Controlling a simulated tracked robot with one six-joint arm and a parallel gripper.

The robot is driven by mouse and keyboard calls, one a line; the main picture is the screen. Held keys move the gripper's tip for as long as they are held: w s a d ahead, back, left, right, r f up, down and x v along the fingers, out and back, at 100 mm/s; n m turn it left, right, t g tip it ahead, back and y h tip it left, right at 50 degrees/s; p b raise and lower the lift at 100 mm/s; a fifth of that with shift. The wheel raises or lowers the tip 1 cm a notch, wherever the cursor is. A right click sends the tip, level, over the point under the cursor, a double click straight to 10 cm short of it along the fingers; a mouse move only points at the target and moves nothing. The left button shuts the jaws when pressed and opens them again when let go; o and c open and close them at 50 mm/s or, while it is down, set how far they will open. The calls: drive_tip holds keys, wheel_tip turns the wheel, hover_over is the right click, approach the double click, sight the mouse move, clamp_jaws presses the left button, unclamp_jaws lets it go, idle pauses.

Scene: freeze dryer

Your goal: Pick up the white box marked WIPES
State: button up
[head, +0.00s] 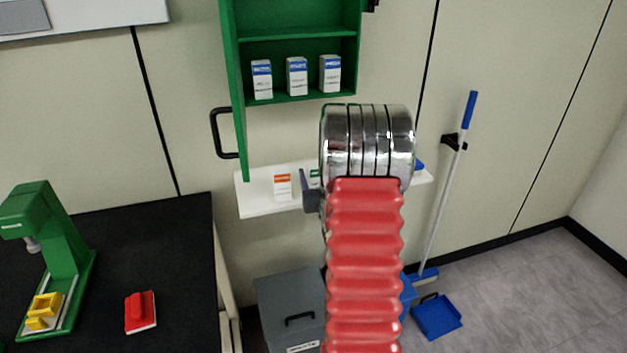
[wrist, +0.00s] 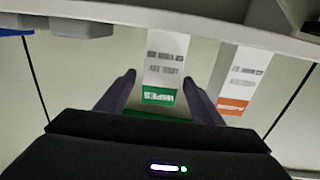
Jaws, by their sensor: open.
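The white box marked WIPES (wrist: 167,62) has a green band and appears upside down in the wrist view. It lies between the two dark fingers of my gripper (wrist: 159,78), which is open, with a gap on each side of the box. In the head view only a sliver of a green-marked box (head: 314,177) shows on the white shelf, beside a grey finger of my gripper (head: 310,190). My red ribbed arm and silver wrist hide the rest.
A white box with an orange band (head: 282,186) stands close by on the white shelf (head: 257,208); it also shows in the wrist view (wrist: 240,78). Above is an open green cabinet (head: 300,35) with three blue-topped boxes. A grey bin (head: 285,290) stands below.

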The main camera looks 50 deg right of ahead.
drive_tip(key=shift+w+d, duration=0.15)
drive_tip(key=shift+w, duration=0.1)
drive_tip(key=shift+x, duration=2.55)
drive_tip(key=c, duration=1.1)
